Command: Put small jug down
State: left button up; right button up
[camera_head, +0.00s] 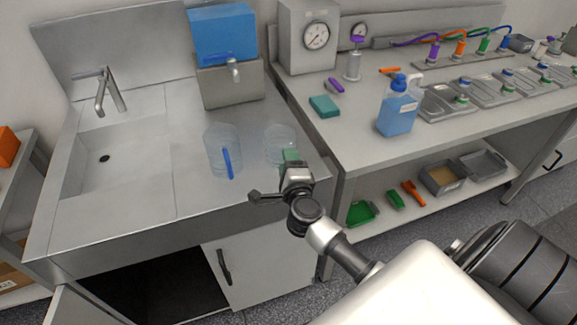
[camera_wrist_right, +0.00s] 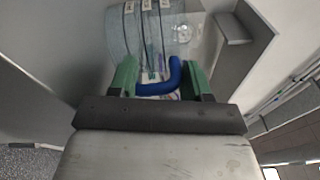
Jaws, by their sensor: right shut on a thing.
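The small jug (camera_head: 280,142) is clear and stands upright over the right part of the sink counter, in front of the blue container. My right gripper (camera_head: 291,156) is at its near side, with green finger pads. In the right wrist view, the jug's clear wall with white labels (camera_wrist_right: 150,28) fills the top. Its blue handle (camera_wrist_right: 160,88) lies between the pads of my right gripper (camera_wrist_right: 160,82), which is shut on it. I cannot tell whether the jug's base touches the counter. My left gripper is not in view.
A larger clear jug (camera_head: 218,138) with a blue handle stands close on the left. A blue container with a tap (camera_head: 222,35) is behind. The sink basin (camera_head: 115,150) is further left. The right workbench (camera_head: 350,150) holds a blue bottle (camera_head: 397,112) and a teal block (camera_head: 324,106).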

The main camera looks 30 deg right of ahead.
jog(key=o, duration=1.1)
jog(key=shift+s, duration=0.1)
jog(key=b+v, duration=0.1)
jog(key=v, duration=1.1)
jog(key=shift+f, duration=0.1)
